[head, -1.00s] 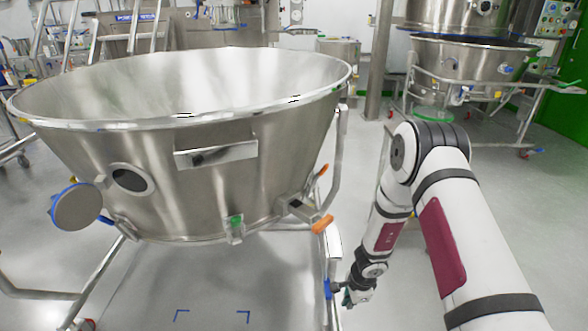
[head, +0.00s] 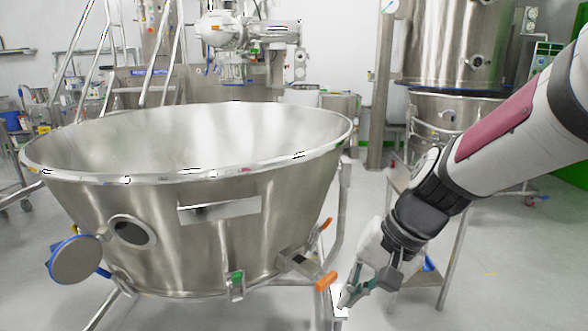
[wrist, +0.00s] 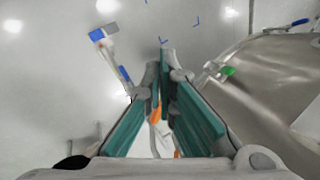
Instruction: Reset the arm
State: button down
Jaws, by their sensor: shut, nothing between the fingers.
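My gripper (head: 352,295) is at the lower right of the head view, beside the right side of the large steel bowl (head: 190,235) and near its orange-tipped clamp handle (head: 327,281). My arm reaches down to it from the right edge. In the wrist view, the teal finger pads of my gripper (wrist: 165,62) come together at the tips with nothing held. The bowl's steel wall (wrist: 275,80) fills the right side of that view. I cannot tell how wide the gap to the bowl is.
The bowl's round hinged cover (head: 75,260) hangs open at the left. A steel column (head: 381,90) and a tall steel vessel (head: 450,40) stand behind my arm. Grey floor (head: 530,270) is clear at the lower right. A blue-ended frame part (wrist: 103,34) shows below my gripper.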

jog(key=s+d+r+n+h, duration=0.1)
jog(key=s+d+r+h, duration=0.15)
jog(key=s, duration=0.55)
jog(key=s+d+r+n+g+h, duration=0.15)
jog(key=s+d, duration=0.25)
jog(key=s, duration=0.5)
jog(key=s+d+r+n+h, duration=0.1)
jog(key=s+d+n, duration=0.15)
jog(key=s, duration=0.55)
notch_tip(320, 180, up, 29)
jog(key=t+p, duration=0.4)
jog(key=p, duration=2.3)
jog(key=shift+d+r+m+p, duration=0.2)
jog(key=shift+d+m+p, duration=0.1)
jog(key=shift+d+m, duration=0.1)
jog(key=c, duration=2.4)
grip_release()
